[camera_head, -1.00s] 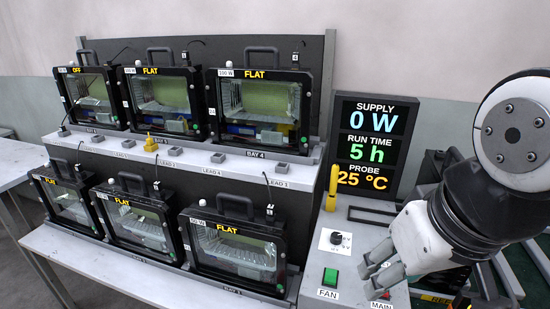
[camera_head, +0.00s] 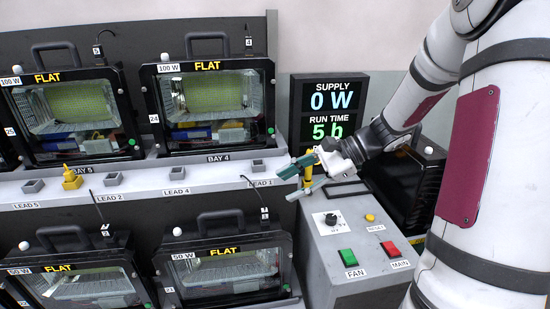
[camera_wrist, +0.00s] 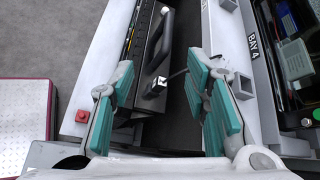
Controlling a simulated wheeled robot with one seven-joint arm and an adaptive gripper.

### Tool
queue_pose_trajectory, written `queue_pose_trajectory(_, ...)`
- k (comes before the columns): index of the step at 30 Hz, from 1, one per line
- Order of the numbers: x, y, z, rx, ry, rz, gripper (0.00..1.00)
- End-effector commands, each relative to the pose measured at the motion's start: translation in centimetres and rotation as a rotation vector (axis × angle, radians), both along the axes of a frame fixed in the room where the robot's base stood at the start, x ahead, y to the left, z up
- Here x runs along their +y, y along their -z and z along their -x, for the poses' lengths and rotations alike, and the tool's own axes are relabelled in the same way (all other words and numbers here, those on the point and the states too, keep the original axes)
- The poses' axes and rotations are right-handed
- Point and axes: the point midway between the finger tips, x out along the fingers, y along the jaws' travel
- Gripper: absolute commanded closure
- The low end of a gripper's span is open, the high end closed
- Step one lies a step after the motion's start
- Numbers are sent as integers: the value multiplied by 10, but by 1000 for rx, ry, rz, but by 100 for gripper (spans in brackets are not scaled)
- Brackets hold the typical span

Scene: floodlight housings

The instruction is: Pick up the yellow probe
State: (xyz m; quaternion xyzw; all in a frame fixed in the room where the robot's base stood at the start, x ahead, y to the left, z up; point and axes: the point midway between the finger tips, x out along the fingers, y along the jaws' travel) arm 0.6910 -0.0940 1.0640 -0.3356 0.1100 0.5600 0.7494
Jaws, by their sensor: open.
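A yellow plug-like piece (camera_head: 72,179) sits on the shelf (camera_head: 140,184) at left. Floodlight housings stand above and below it. The control box (camera_head: 322,240) has a knob, green FAN and red MAIN buttons. The display (camera_head: 326,105) stands behind my gripper.

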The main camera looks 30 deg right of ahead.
Motion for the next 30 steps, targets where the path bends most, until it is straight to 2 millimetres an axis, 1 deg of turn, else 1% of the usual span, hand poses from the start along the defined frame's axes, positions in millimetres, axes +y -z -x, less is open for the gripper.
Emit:
queue_pose_trajectory(1,-22,10,-10,13,89,-87,57)
queue_pose_trajectory(2,-34,14,-16,15,137,-135,57)
queue_pose_trajectory(3,-51,20,-23,17,203,-199,57)
queue_pose_trajectory(5,-78,28,-31,17,301,-297,57)
queue_pose_trajectory(6,-95,34,-35,14,363,-357,57)
queue_pose_trajectory(7,-109,38,-38,10,408,-403,57)
queue_pose_trajectory(9,-139,48,-41,0,505,-499,57)
queue_pose_trajectory(12,-175,60,-42,-18,618,-611,57)
queue_pose_trajectory(15,-200,68,-41,-35,692,-687,57)
queue_pose_trajectory(18,-213,72,-40,-45,732,-728,57)
queue_pose_trajectory(20,-214,73,-43,-47,741,-739,57)
queue_pose_trajectory(23,-209,74,-54,-47,744,-742,57)
queue_pose_trajectory(30,-186,73,-94,-47,741,-740,57)
